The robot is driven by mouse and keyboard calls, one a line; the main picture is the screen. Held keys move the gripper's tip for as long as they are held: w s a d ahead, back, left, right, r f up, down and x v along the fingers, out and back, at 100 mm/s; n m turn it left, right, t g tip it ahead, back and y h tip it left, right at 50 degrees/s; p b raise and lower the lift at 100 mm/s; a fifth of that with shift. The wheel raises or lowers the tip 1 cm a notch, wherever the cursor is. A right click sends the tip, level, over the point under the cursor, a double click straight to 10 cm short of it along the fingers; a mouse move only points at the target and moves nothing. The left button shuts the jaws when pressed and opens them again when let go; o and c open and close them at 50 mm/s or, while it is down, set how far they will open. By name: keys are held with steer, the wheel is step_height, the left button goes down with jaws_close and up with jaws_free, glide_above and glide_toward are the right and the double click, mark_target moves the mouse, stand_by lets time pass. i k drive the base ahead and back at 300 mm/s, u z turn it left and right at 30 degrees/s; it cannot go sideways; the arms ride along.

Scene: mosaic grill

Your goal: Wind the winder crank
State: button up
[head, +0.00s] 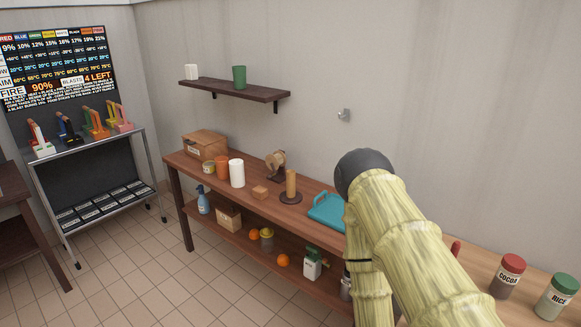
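A small brown rounded device on a dark base (277,165) stands at the back of the long wooden bench. It may be the winder, but it is too small to make out a crank on it. My arm, in a pale yellow-green bamboo-like sleeve with a dark rounded joint, fills the lower right and covers part of the bench. My gripper does not show in the head view.
The bench (236,193) holds a wooden box (205,145), white cylinder (237,173), orange cup (222,165), upright post (291,185) and teal tray (326,209). Jars (508,276) stand right. A shelf (235,90) hangs above; tiled floor (130,270) is open left.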

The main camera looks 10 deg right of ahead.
mark_target(274, 162)
steer(key=u, duration=0.6)
steer(key=i, duration=1.65)
steer(key=u, duration=0.3)
steer(key=k, duration=0.8)
steer(key=z, duration=0.75)
